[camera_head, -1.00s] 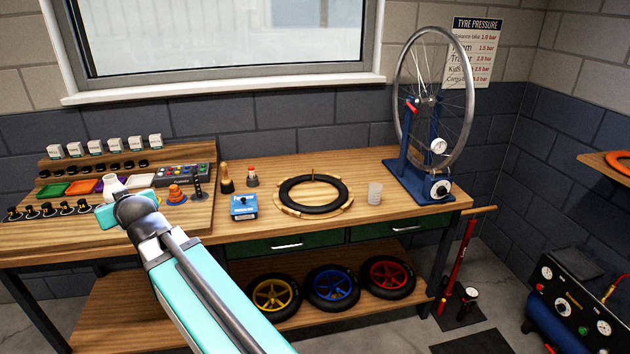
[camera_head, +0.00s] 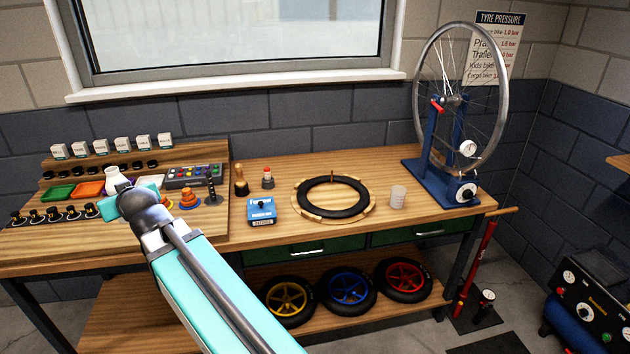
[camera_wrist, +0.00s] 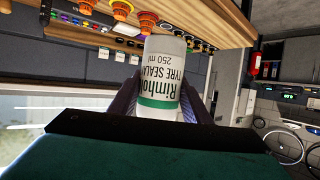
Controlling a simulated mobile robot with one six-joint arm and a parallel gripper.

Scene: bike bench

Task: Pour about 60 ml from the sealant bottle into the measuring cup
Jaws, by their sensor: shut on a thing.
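The sealant bottle is white with a green band and a label reading tyre sealant, 250 ml. It fills the middle of the wrist view (camera_wrist: 163,80), between the fingers of my gripper (camera_wrist: 165,100), which is shut on it. In the head view my arm hides most of the gripper, and only the white upper part of the bottle (camera_head: 117,178) shows above the arm, over the left of the bench. The measuring cup (camera_head: 398,197) is a small, pale, clear cup standing upright on the bench, right of the tyre ring and well apart from my gripper.
A black tyre on a round wooden board (camera_head: 333,197) lies between my arm and the cup. A wheel in a blue truing stand (camera_head: 440,180) rises right of the cup. Colored trays (camera_head: 90,188) line the left.

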